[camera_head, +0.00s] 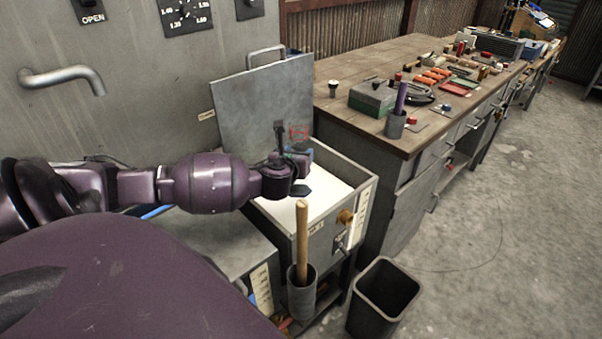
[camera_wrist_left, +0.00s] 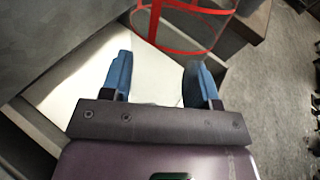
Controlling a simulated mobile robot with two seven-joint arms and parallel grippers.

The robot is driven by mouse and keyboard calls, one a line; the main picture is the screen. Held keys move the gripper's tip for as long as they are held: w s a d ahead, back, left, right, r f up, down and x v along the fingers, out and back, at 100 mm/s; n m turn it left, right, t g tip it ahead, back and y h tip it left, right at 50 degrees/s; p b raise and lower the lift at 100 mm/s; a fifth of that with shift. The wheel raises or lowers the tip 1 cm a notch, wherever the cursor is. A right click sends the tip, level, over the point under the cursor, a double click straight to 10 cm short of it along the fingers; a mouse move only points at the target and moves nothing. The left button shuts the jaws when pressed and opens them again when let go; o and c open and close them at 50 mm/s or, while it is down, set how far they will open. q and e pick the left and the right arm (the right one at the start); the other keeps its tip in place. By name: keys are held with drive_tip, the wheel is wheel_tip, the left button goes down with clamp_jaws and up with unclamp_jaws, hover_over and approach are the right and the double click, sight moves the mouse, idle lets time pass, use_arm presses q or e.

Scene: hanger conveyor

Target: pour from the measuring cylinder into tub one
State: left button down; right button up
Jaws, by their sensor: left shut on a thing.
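My left gripper (camera_head: 303,170) is over the open tub (camera_head: 337,222) with the raised grey lid. The tub's small front label seems to read as tub one, but it is hard to read. In the left wrist view the blue fingers (camera_wrist_left: 158,66) stand apart around a clear measuring cylinder (camera_wrist_left: 185,40), of which mainly red rings and bars show. Its red marks also show in the head view (camera_head: 298,132), in front of the lid. Its tilt and contents cannot be made out. The tub's inside looks white (camera_wrist_left: 75,85). My right gripper is out of view.
A second grey tub (camera_head: 213,243) stands to the left, partly behind my arm. A wooden handle (camera_head: 302,235) stands in a holder (camera_head: 301,296) at the front. A dark bin (camera_head: 384,297) is on the floor. A cluttered workbench (camera_head: 352,58) runs along the right.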

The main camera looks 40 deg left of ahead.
use_arm(q)
drive_tip(key=shift+w+a+f+t+b, duration=0.15)
drive_tip(key=shift+w+f+t+b, duration=0.2)
drive_tip(key=shift+b, duration=0.25)
drive_tip(key=shift+w+a+f+m+t+y+b, duration=0.2)
drive_tip(key=shift+w+a+m+t+y+b, duration=0.25)
drive_tip(key=shift+b, duration=0.6)
drive_tip(key=shift+s+t+b, duration=0.1)
drive_tip(key=shift+t+b, duration=0.2)
drive_tip(key=shift+b, duration=0.05)
drive_tip(key=shift+r, duration=0.4)
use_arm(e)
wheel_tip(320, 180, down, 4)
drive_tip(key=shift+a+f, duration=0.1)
use_arm(q)
drive_tip(key=shift+r, duration=0.15)
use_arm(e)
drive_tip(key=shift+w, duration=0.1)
